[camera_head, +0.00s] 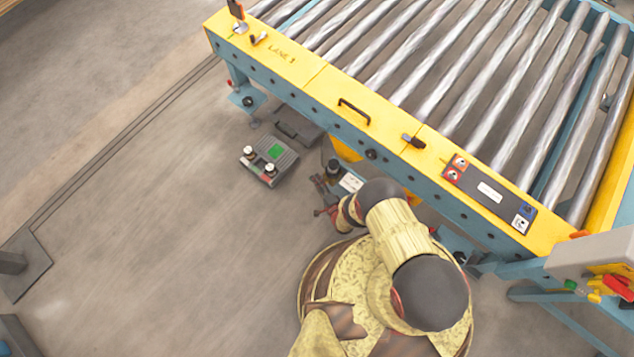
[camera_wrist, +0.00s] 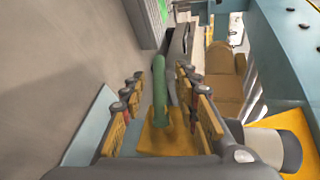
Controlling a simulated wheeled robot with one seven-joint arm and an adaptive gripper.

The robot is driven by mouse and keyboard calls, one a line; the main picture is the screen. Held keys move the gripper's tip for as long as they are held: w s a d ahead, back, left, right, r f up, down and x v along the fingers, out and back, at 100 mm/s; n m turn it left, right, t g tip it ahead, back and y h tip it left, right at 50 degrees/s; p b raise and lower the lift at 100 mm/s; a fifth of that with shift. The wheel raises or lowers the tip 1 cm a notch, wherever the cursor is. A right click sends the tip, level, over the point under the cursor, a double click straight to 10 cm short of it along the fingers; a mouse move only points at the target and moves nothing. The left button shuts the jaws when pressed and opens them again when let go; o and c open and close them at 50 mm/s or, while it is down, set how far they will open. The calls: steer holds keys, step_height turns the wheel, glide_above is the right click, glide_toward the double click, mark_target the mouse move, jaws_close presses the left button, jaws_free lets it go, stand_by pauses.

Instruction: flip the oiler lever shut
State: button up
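A green rounded bar, which looks like the oiler lever (camera_wrist: 160,85), shows in the wrist view above a yellow block (camera_wrist: 163,138). It lies between the two fingers of my gripper (camera_wrist: 158,97). The fingers are apart, with gaps visible on both sides of the bar; I cannot tell whether either one touches it. The lever cannot be made out there.
A roller conveyor (camera_head: 318,78) with a yellow rail runs across the upper right. A grey cylinder (camera_wrist: 272,146) is close at the right finger. The floor at left is mostly clear.

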steer(key=shift+r, duration=1.2)
steer(key=o, duration=0.8)
steer(key=r, duration=0.4)
steer(key=w+r, duration=0.1)
steer(key=r, duration=0.1)
steer(key=shift+r, duration=0.75)
steer(key=shift+c, duration=1.2)
steer(key=shift+d+r, duration=0.1)
steer(key=c, duration=0.6)
steer(key=shift+o, duration=0.2)
steer(key=shift+s, duration=0.35)
steer(key=shift+s, duration=0.15)
